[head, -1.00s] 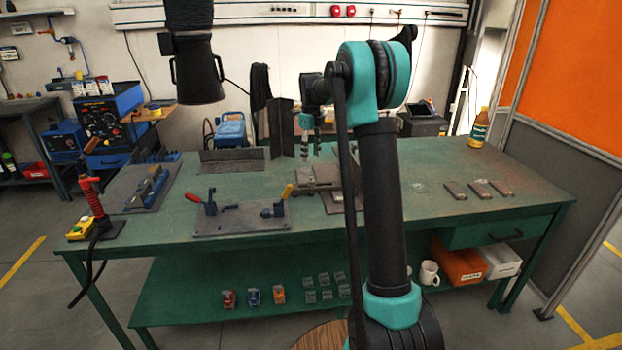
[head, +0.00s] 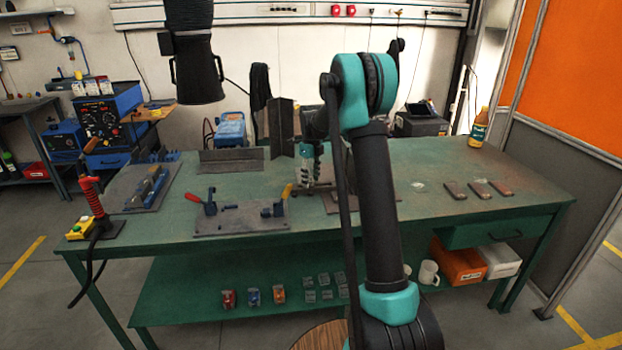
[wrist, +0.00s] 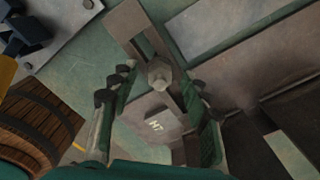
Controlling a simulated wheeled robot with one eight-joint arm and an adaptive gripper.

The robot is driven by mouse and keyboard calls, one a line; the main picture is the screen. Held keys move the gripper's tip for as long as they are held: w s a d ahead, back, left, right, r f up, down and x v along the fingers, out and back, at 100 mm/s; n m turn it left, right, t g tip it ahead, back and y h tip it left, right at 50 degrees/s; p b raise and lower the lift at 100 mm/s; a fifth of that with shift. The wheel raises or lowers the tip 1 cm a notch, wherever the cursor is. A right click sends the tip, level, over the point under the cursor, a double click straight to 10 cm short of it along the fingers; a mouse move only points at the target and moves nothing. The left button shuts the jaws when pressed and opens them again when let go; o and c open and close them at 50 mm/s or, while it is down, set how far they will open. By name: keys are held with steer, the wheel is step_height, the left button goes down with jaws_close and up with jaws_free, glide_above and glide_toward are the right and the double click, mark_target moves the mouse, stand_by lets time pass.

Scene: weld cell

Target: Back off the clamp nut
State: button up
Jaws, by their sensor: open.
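The clamp nut (wrist: 159,74) is a pale grey hex nut in the upper middle of the wrist view. It sits on a flat grey clamp bar (wrist: 128,22) with a slot. A grey block (wrist: 150,118) with a label that I cannot read for sure lies beside it. My gripper (wrist: 160,84) is open, with a finger on each side of the nut; I see no contact. In the head view my gripper (head: 308,168) is low over the clamp area, and the nut is too small to make out there.
A fixture plate (head: 240,220) with red- and yellow-handled toggle clamps lies left of my gripper. Upright dark plates (head: 281,128) stand behind it. Three small plates (head: 478,189) lie at the right. The green bench (head: 420,210) is clear between.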

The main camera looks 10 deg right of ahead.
jaws_close()
